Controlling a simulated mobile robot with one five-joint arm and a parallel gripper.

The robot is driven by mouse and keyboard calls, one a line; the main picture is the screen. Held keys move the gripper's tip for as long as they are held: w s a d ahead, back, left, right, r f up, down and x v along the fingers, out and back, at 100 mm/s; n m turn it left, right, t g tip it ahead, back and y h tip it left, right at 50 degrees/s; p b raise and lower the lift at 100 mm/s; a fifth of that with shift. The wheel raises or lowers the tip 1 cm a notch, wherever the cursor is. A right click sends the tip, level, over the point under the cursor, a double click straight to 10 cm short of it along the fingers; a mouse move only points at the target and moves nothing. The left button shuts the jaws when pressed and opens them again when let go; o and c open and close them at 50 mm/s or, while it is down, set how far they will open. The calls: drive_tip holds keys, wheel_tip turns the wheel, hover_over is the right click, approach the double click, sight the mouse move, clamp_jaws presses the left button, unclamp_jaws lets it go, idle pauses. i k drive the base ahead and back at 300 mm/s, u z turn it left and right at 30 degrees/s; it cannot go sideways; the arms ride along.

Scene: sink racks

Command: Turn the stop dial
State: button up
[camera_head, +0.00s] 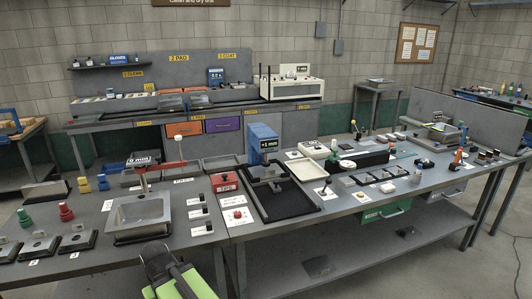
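Which control is the stop dial cannot be read at this size. A white plate with a small red knob (237,215) lies on the near bench, right of the steel sink. Just behind it is a red box (224,183) with unreadable markings on top. My gripper (157,250) is at the bottom of the view, dark, at the end of my green arm, in front of the sink. It is apart from the knob and the red box, lower and to their left. Its fingers are too dark and foreshortened to tell open from shut.
A steel sink (138,213) with a red-handled tap stands left of the knob. White switch plates (199,213) lie between sink and knob. A blue machine (263,142) on a black tray stands to the right. Red and green knobbed items (66,211) are at far left.

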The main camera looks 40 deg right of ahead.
sight(237, 214)
drive_tip(key=u, duration=5.4)
drive_tip(key=i, duration=0.1)
drive_tip(key=z, duration=2.85)
drive_tip(key=k, duration=1.1)
drive_tip(key=z, duration=1.45)
drive_tip(key=i, duration=1)
